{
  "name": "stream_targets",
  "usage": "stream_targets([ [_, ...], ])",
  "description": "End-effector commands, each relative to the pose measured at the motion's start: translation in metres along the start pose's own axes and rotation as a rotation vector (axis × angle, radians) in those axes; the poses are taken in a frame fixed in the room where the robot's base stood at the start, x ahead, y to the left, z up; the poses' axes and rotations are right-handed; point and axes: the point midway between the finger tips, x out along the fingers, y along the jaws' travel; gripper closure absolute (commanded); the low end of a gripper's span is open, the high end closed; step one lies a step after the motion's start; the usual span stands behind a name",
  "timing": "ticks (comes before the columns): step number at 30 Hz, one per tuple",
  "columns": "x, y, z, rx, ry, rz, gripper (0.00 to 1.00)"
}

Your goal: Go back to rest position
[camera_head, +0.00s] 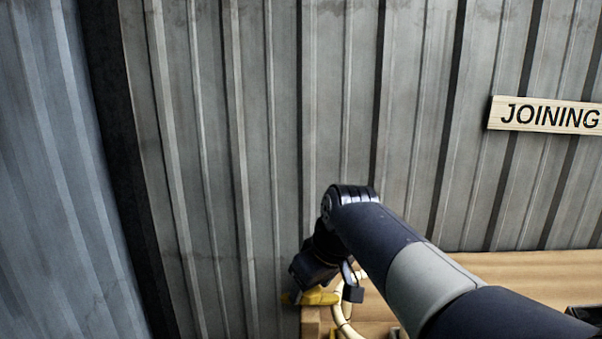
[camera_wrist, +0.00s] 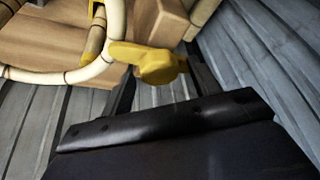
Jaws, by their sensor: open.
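My gripper (camera_head: 335,283) is at the end of my arm, low in the head view beside the wooden bench. In the wrist view its two dark fingers (camera_wrist: 160,85) stand apart, with a yellow handle-like piece (camera_wrist: 148,62) showing between or just beyond them. I cannot tell whether they touch it. The yellow piece also shows in the head view (camera_head: 312,297), below my gripper. A cream bent rattan pole (camera_wrist: 98,68) curves right beside the yellow piece, and part of it shows in the head view (camera_head: 343,318). My wrist hides part of the bench.
The wooden bench (camera_head: 530,268) runs along the bottom right against a grey corrugated wall (camera_head: 270,120). A "JOINING" sign (camera_head: 545,115) hangs on the wall. A wooden block (camera_wrist: 160,22) stands near the rattan in the wrist view. The space above the bench is open.

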Motion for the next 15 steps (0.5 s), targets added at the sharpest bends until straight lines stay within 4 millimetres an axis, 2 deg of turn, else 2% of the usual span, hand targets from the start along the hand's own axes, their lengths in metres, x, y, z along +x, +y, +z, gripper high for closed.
stream_targets([
  [15, 0.0007, 0.0026, -0.0003, -0.319, -0.001, -0.135, 0.41],
])
